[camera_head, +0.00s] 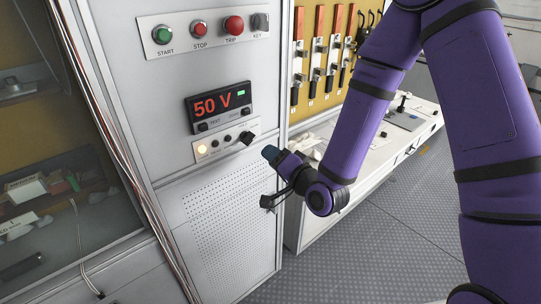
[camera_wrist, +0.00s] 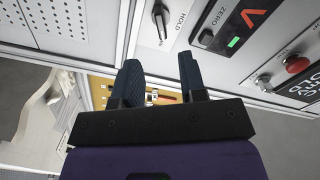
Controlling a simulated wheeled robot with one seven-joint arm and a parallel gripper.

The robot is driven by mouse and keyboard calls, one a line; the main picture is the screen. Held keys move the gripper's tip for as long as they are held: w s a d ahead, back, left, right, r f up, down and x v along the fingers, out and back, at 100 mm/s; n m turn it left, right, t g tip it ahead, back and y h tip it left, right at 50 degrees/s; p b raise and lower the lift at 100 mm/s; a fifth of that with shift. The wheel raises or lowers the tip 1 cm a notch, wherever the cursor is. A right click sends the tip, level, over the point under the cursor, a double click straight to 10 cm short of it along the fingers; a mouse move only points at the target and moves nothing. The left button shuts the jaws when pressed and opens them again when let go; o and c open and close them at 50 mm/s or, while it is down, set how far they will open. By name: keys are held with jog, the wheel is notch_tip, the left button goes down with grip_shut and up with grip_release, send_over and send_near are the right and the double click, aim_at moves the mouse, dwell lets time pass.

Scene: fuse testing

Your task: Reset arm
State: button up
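My arm is purple and reaches from the right side of the head view toward the grey cabinet (camera_head: 185,75). My gripper (camera_head: 263,178) is in front of the cabinet's lower right part, just below a row of small controls (camera_head: 223,144). In the wrist view the two dark blue fingers of my gripper (camera_wrist: 162,85) stand apart with nothing between them. The gripper is open and empty. A dark knob marked HOLD (camera_wrist: 160,20) is ahead of the fingers in the wrist view, apart from them.
A display (camera_head: 218,106) reads 50 V. Above it are a green START button (camera_head: 162,35), red STOP and TRIP buttons and a KEY switch. A white bench (camera_head: 380,160) stands behind my arm. Yellow panels with fuse holders (camera_head: 320,60) hang above it. The floor at right is clear.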

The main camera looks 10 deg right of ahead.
jog(key=s+d+r+n+g+h, duration=0.2)
jog(key=d+r+n+g+h, duration=0.15)
jog(key=d+r, duration=0.4)
jog(key=s+d+r+n+g+h, duration=0.2)
jog(key=d+r+h, duration=0.3)
jog(key=d+r, duration=0.25)
jog(key=s+d+r+g, duration=0.1)
jog(key=s+d+r, duration=0.2)
jog(key=s, duration=0.4)
jog(key=s+d+r+g+h, duration=0.1)
jog(key=s+d+r+g, duration=0.1)
jog(key=s, duration=0.5)
jog(key=s+d+r+g, duration=0.1)
jog(key=s+d+r, duration=0.2)
jog(key=s, duration=0.5)
jog(key=shift+d+r, duration=0.3)
jog(key=shift+r, duration=0.05)
